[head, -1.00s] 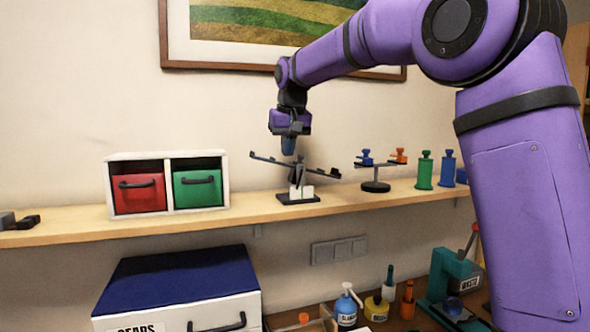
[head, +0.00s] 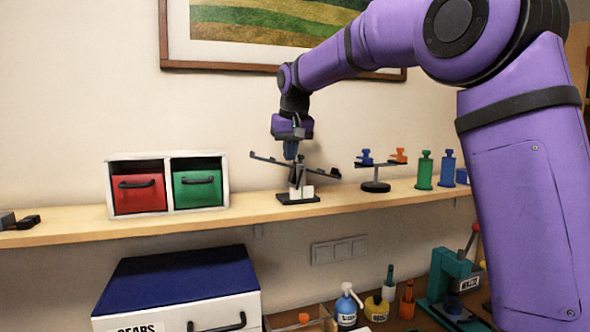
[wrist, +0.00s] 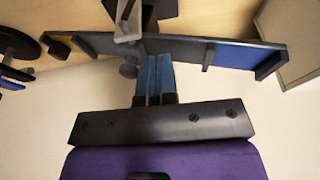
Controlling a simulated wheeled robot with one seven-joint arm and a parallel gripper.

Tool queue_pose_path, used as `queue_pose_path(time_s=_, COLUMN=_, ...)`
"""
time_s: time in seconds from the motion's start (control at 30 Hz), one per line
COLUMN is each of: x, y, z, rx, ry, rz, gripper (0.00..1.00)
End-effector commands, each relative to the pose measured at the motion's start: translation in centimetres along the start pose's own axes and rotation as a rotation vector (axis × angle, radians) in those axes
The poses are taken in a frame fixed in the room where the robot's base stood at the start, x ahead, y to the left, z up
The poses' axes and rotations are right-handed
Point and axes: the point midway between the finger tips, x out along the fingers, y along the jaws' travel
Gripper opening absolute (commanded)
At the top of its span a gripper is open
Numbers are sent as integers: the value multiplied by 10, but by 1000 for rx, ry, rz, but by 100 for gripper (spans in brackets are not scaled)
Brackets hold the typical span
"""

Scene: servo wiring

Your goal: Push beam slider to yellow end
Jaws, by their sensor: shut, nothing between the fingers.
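The tilted dark beam (head: 272,160) stands on a small black base (head: 298,198) on the shelf, its right end lower in the head view. In the wrist view the beam (wrist: 185,47) crosses the top, with a yellow patch (wrist: 60,48) at its left end and a blue patch (wrist: 236,56) at its right end. A dark round knob (wrist: 128,70), which looks like the slider, sits near the beam's middle. My gripper (head: 291,155) is shut and empty at the beam. Its blue fingers (wrist: 154,75) are just right of the knob, on the blue side; contact is unclear.
A white box with red and green drawers (head: 168,187) stands left on the shelf (head: 80,228). The wall is close behind.

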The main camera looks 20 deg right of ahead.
Motion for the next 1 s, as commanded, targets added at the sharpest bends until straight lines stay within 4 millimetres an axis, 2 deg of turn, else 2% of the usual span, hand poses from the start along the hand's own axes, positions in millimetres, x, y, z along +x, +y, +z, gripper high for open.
queue_pose_path(time_s=1.0, x=4, y=13, z=1, rx=1, ry=0, rz=0, gripper=0)
